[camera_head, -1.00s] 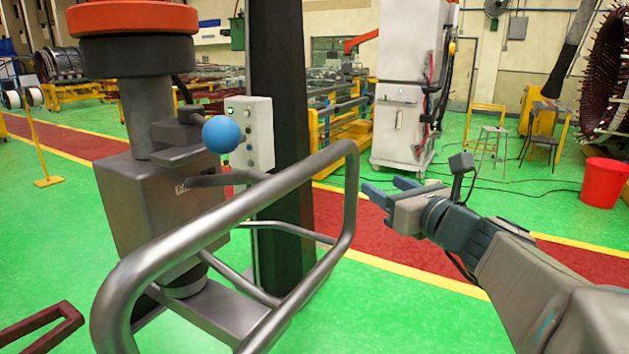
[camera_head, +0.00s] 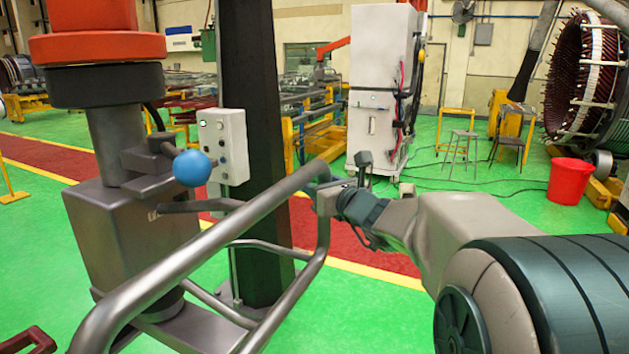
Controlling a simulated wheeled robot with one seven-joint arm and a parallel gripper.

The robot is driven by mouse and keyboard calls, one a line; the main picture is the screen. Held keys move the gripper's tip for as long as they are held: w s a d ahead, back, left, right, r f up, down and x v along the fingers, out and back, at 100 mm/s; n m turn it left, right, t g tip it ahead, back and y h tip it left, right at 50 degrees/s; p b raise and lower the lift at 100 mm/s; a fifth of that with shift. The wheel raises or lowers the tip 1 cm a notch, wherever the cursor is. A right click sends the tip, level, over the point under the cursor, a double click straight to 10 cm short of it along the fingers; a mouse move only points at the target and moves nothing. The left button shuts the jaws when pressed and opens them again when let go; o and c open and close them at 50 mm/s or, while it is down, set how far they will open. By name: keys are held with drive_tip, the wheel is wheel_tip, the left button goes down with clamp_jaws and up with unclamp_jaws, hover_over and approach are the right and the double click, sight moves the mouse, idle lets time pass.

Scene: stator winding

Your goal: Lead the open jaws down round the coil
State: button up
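My gripper (camera_head: 318,190) is at the end of my arm, which reaches in from the right. It is right at the upper bend of a grey tube loop (camera_head: 180,262). Its fingers are small and partly covered by the tube, so their opening does not show clearly, nor whether they touch the tube. A dark red bar-like piece (camera_head: 22,341) is cut off at the bottom left corner. It may be part of a coil, but I cannot tell. No other coil shows near the gripper.
A grey machine (camera_head: 135,235) with a red-orange top and a blue ball knob (camera_head: 192,168) stands at the left. A black column (camera_head: 250,110) carries a control box (camera_head: 223,145). A stator (camera_head: 590,75) and a red bucket (camera_head: 570,181) are at the right.

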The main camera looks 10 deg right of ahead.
clamp_jaws()
idle(1.4)
idle(0.4)
idle(1.6)
